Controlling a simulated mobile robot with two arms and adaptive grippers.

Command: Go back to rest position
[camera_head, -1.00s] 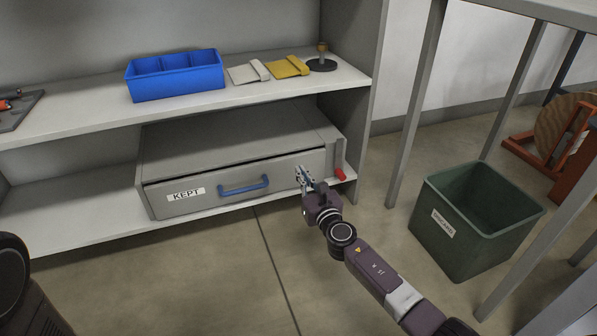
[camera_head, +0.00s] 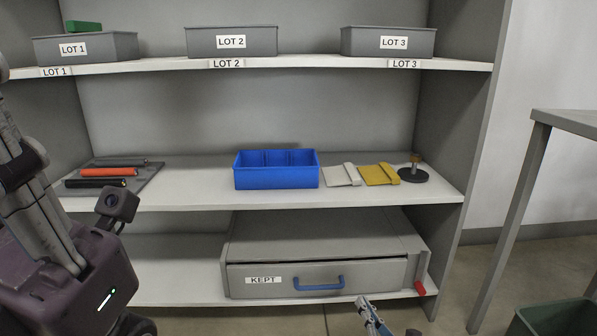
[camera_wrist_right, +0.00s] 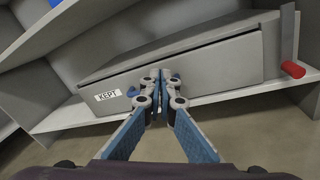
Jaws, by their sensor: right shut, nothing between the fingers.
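My right gripper (camera_head: 372,318) shows at the bottom edge of the head view, in front of the lower shelf. In the right wrist view its two fingers (camera_wrist_right: 165,78) meet at the tips with nothing between them. Behind it stands the grey drawer box marked KEPT (camera_head: 330,276), with a blue handle (camera_head: 319,284); the gripper is apart from the handle in the head view. My left arm is at the left edge of the head view; its fingers do not show clearly.
On the middle shelf are a blue divided bin (camera_head: 276,178), a grey pad (camera_head: 341,175), a yellow pad (camera_head: 379,174), a black stand (camera_head: 413,174) and a tray of cable pieces (camera_head: 146,182). LOT boxes (camera_head: 232,41) line the top shelf. A green bin (camera_head: 556,318) is at lower right.

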